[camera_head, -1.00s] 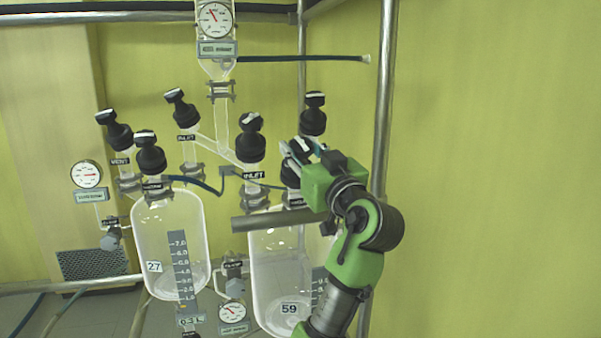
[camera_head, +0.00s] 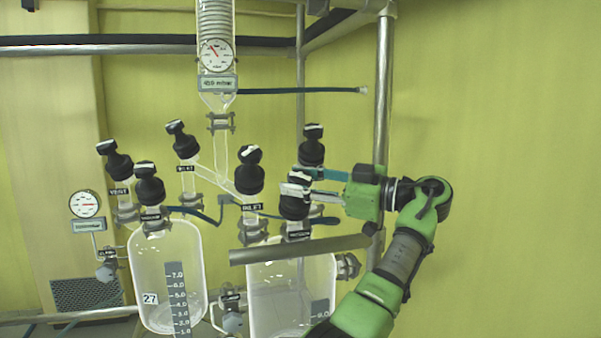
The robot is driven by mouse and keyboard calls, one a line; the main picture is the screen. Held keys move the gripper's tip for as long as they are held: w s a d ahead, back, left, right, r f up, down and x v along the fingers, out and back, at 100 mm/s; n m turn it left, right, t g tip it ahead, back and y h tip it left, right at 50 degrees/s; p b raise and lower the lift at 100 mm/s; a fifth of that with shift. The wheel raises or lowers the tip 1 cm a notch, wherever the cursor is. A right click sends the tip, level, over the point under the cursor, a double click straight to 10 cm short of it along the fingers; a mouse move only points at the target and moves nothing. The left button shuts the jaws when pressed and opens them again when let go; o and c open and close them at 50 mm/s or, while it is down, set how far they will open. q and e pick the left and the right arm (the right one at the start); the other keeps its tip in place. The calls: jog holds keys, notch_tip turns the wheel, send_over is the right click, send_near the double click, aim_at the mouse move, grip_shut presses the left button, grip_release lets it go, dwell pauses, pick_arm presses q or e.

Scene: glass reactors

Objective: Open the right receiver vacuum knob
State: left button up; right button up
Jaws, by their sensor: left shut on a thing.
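The right receiver (camera_head: 270,290) is a clear glass vessel with a printed scale, at the lower middle. Its black vacuum knob (camera_head: 294,210) with a white-marked top stands above a small label (camera_head: 298,235) that seems to read VACUUM. My left gripper (camera_head: 298,188) reaches in from the right, nearly level, and its fingers are shut on the top of this knob. The fingers partly cover the knob's upper part. My right gripper is not in view.
Another black knob (camera_head: 312,150) stands close behind my fingers, and the inlet knob (camera_head: 249,172) is just left. The left receiver (camera_head: 167,270) stands beside. A steel bar (camera_head: 295,250) runs below the gripper. A vertical pole (camera_head: 383,90) rises behind my wrist. Right side is free.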

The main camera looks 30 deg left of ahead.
pick_arm(q)
jog(key=shift+r+n+g+h+p, duration=0.1)
jog(key=shift+n+g+h+p, duration=0.2)
jog(key=shift+n+g+p, duration=0.1)
jog(key=o, duration=1.1)
jog(key=shift+a, duration=0.15)
jog(key=shift+w+d, duration=0.25)
jog(key=shift+d, duration=1)
jog(key=shift+w+d, duration=0.25)
jog(key=shift+d, duration=1)
jog(key=shift+w+d, duration=0.25)
jog(key=shift+d, duration=1)
jog(key=shift+a, duration=0.1)
jog(key=shift+f, duration=0.2)
